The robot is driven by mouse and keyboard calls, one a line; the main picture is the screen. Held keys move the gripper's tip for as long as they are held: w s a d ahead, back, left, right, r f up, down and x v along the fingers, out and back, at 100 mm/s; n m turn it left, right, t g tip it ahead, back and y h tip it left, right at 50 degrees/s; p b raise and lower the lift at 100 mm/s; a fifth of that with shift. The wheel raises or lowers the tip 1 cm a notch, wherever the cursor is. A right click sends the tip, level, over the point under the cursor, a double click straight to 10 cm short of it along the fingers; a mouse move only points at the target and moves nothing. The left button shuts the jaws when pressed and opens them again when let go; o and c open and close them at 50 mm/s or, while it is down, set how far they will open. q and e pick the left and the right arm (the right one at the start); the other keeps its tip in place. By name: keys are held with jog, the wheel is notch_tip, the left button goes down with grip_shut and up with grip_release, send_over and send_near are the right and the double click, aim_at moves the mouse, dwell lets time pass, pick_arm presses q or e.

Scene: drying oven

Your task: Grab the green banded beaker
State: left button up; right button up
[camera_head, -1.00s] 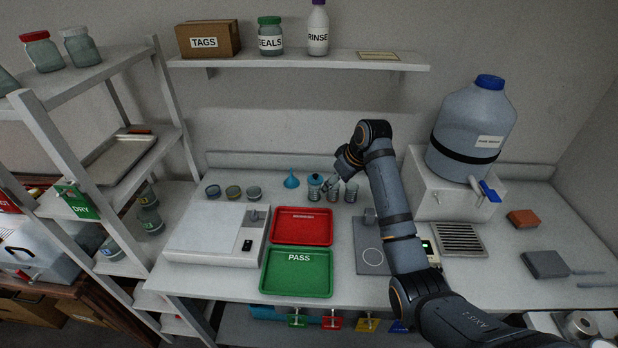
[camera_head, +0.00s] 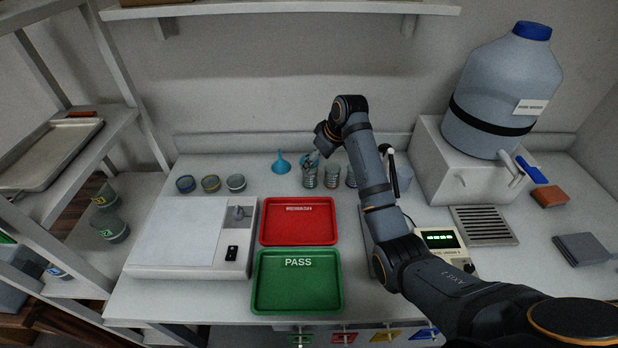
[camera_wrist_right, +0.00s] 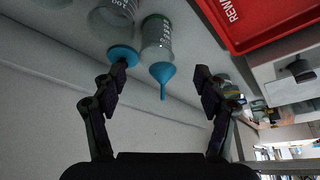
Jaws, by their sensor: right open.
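My right gripper (camera_head: 311,162) hangs over the back of the bench, beside a row of clear glass beakers. The left beaker (camera_head: 309,178), middle beaker (camera_head: 331,178) and right beaker (camera_head: 351,177) stand there upright; I cannot make out a green band on any. In the right wrist view the gripper (camera_wrist_right: 162,78) is open and empty. A marked glass vessel (camera_wrist_right: 157,35) and a blue funnel (camera_wrist_right: 161,73) show beyond its fingers. A blue disc-like piece (camera_wrist_right: 123,55) is near the left finger. My left gripper is not in view.
A red tray (camera_head: 265,222) and green PASS tray (camera_head: 262,300) lie in front. A large jug (camera_head: 495,95) stands right.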

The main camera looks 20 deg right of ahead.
aim_at(310, 176)
jog(key=x, duration=0.3)
jog(key=shift+f, duration=0.2)
jog(key=x, duration=0.2)
jog(key=p+x, duration=0.1)
jog(key=x, duration=0.2)
jog(key=shift+w+d+f, duration=0.15)
jog(key=shift+w+f, duration=0.1)
jog(key=shift+w, duration=0.1)
jog(key=shift+r, duration=0.1)
jog(key=c, duration=1.3)
